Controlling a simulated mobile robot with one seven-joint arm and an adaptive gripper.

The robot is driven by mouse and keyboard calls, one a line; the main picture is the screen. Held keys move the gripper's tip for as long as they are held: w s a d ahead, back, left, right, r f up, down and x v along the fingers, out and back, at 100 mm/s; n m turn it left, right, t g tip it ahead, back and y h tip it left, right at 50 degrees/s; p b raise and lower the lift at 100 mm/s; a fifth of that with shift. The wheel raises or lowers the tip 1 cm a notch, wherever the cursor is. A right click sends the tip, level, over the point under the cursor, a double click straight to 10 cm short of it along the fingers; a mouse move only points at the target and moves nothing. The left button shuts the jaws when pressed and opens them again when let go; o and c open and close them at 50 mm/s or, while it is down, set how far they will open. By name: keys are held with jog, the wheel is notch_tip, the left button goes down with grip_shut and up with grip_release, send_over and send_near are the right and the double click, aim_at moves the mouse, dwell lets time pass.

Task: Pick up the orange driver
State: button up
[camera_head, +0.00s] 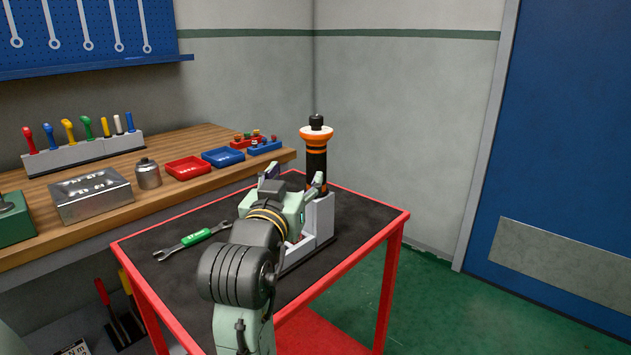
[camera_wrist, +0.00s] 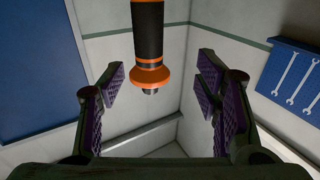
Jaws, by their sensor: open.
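The orange driver (camera_head: 316,160) stands upright at the grey holder (camera_head: 319,220) on the red cart. It has a black shaft, orange bands, a wide orange and white collar and a black top knob. My gripper (camera_head: 296,178) is open and empty, just left of the driver's shaft in the head view. In the wrist view, which looks upside down, the driver (camera_wrist: 148,35) shows in the gap between the open fingers (camera_wrist: 161,84), nearer the left finger. No finger visibly touches it. The driver's lower end is hidden by the holder.
A green-handled wrench (camera_head: 193,239) lies on the cart's black mat (camera_head: 165,234). The wooden bench (camera_head: 215,135) at left carries red and blue trays, a metal canister (camera_head: 148,174) and a rack of coloured tools (camera_head: 85,150). Open floor lies right of the cart.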

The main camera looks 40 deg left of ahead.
aim_at(314, 165)
jog(key=shift+h, duration=0.3)
jog(key=w, duration=0.1)
jog(key=w+a, duration=0.1)
jog(key=w, duration=0.1)
jog(key=w+f+p, duration=0.1)
jog(key=shift+w+a, duration=0.15)
jog(key=shift+w, duration=0.25)
jog(key=shift+d+p+x, duration=0.15)
jog(key=shift+p+x, duration=0.25)
jog(key=shift+x, duration=1.15)
jog(key=shift+d+p+x, duration=0.15)
jog(key=shift+p+x, duration=0.25)
jog(key=shift+x, duration=1.15)
jog(key=shift+w, duration=0.1)
jog(key=shift+c, duration=0.3)
grip_shut()
jog(key=shift+r, duration=0.1)
